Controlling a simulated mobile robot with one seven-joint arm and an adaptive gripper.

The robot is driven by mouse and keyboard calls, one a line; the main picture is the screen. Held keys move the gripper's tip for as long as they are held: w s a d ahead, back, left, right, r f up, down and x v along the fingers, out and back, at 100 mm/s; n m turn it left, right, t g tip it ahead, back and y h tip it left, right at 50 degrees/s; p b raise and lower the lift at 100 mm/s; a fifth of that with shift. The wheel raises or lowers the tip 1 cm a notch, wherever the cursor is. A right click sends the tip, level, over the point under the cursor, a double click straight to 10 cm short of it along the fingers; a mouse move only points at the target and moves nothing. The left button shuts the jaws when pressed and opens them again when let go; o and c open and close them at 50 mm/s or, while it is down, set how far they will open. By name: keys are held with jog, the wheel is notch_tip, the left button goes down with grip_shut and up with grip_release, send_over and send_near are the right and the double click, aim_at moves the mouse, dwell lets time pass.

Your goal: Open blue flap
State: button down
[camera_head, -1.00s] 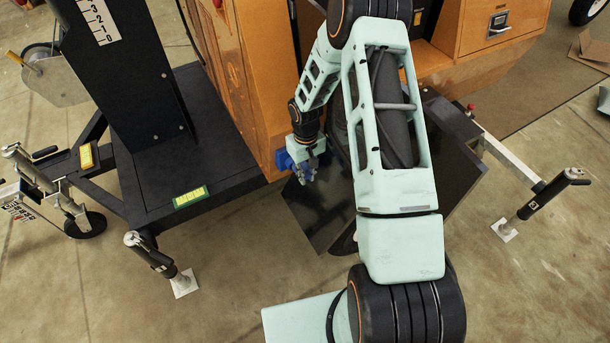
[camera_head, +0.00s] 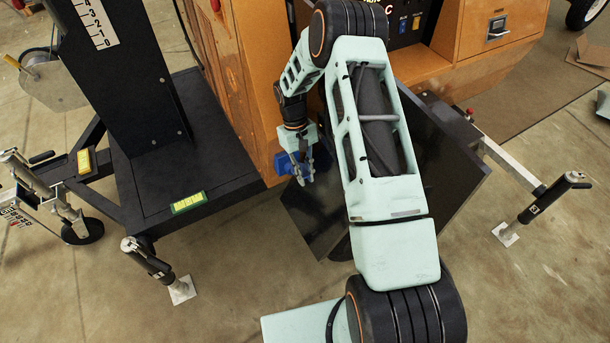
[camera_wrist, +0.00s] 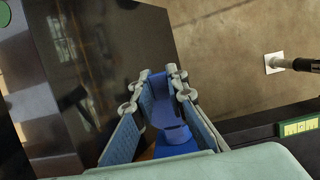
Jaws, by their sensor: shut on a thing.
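The blue flap (camera_wrist: 160,95) sits between the two fingers of my gripper (camera_wrist: 158,75) in the wrist view. The fingers close on it from both sides. A blue base (camera_wrist: 175,140) shows just below it in that view. In the head view, blue parts (camera_head: 286,164) show at the lower corner of the orange cabinet, and my gripper (camera_head: 304,178) is at them. My fingers hide part of the flap there, so its exact angle is hard to tell.
A dark glossy panel (camera_head: 312,215) slants out below the orange cabinet (camera_head: 245,80), close to my gripper. A black mast base (camera_head: 180,165) stands to the left. Stabiliser legs (camera_head: 150,262) (camera_head: 545,200) stand on both sides. The concrete floor in front is mostly clear.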

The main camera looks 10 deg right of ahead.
jog(key=shift+w, duration=0.15)
jog(key=c, duration=1.9)
grip_release()
jog(key=v, duration=1.2)
